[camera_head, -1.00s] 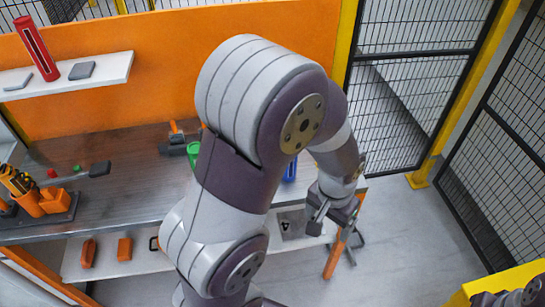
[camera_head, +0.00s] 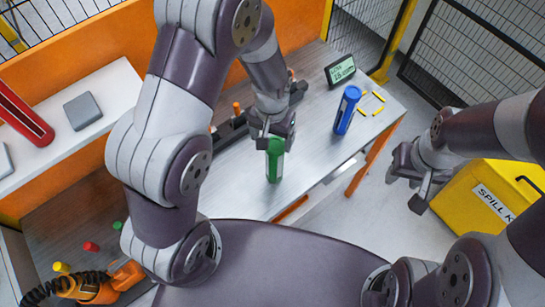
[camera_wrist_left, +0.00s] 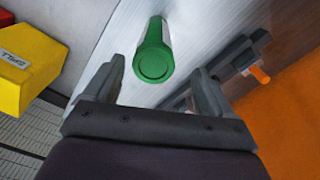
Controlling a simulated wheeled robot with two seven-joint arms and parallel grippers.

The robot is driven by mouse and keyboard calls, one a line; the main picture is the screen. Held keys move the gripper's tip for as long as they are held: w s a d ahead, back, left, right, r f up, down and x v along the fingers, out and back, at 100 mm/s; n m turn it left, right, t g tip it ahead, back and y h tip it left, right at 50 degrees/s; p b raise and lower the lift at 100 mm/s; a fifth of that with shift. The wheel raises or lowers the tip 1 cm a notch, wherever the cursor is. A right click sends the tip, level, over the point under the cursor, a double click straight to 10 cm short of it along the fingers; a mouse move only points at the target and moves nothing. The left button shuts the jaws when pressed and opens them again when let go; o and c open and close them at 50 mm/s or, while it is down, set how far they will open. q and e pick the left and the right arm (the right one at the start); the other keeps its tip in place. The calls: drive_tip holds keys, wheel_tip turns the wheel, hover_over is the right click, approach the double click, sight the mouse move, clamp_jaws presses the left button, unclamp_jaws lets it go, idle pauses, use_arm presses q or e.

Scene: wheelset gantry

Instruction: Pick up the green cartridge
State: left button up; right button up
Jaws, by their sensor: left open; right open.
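The green cartridge (camera_head: 275,160) stands upright on the grey workbench (camera_head: 235,190) in the head view. My left gripper (camera_head: 268,138) is just above and behind its top, partly covering it. In the left wrist view the green cartridge (camera_wrist_left: 154,58) shows between and beyond the two spread fingers of my left gripper (camera_wrist_left: 160,92), apart from both. The left gripper is open and empty. My right gripper (camera_head: 412,190) is open and empty off to the right, in front of the yellow box.
A blue cartridge (camera_head: 347,110) stands right of the green one, near several yellow pieces (camera_head: 372,103) and a small display (camera_head: 340,69). A yellow spill-kit box (camera_head: 490,190) is at the right. A shelf with a red cartridge (camera_head: 24,118) is at the left.

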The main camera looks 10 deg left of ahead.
sight(280, 147)
use_arm(q)
drive_tip(key=shift+s+d+f, duration=0.25)
drive_tip(key=shift+d+f, duration=0.9)
drive_tip(key=shift+d, duration=0.05)
drive_tip(key=shift+s+a+f+p, duration=0.1)
drive_tip(key=shift+a+f+p, duration=0.2)
drive_tip(key=shift+f+p, duration=0.25)
drive_tip(key=shift+a+f+p, duration=0.3)
drive_tip(key=shift+f+p, duration=0.15)
drive_tip(key=shift+p, duration=0.15)
drive_tip(key=f, duration=0.2)
drive_tip(key=a+f+p, duration=0.1)
drive_tip(key=shift+w+f, duration=0.15)
drive_tip(key=shift+w, duration=0.15)
drive_tip(key=shift+w+d+f, duration=0.15)
drive_tip(key=shift+f, duration=0.15)
drive_tip(key=shift+d, duration=0.4)
drive_tip(key=c, duration=0.4)
drive_tip(key=shift+a, duration=0.35)
clamp_jaws()
drive_tip(key=shift+d, duration=0.1)
use_arm(e)
drive_tip(key=r, duration=0.3)
drive_tip(key=shift+s+d+r, duration=0.15)
drive_tip(key=shift+d+r, duration=0.15)
drive_tip(key=shift+d, duration=0.05)
use_arm(q)
drive_tip(key=shift+r, duration=0.15)
use_arm(e)
drive_tip(key=shift+f, duration=0.1)
